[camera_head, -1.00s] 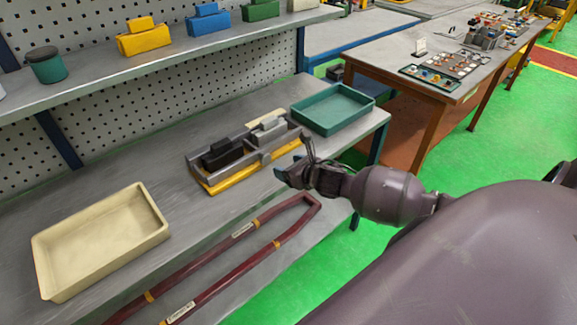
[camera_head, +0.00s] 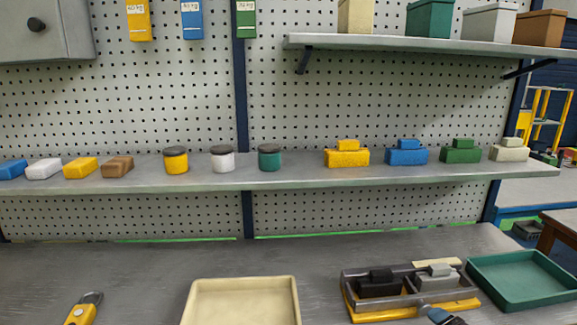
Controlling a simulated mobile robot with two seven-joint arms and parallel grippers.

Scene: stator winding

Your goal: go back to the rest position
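My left gripper is not in view.
On the bench (camera_head: 240,258) are a cream tray (camera_head: 242,283), a green tray (camera_head: 522,280) right of the fixture, and a yellow-grey tool (camera_head: 83,308) at left. Above, a shelf (camera_head: 300,178) holds several coloured blocks and lidded pots. The bench between tool and cream tray is clear.

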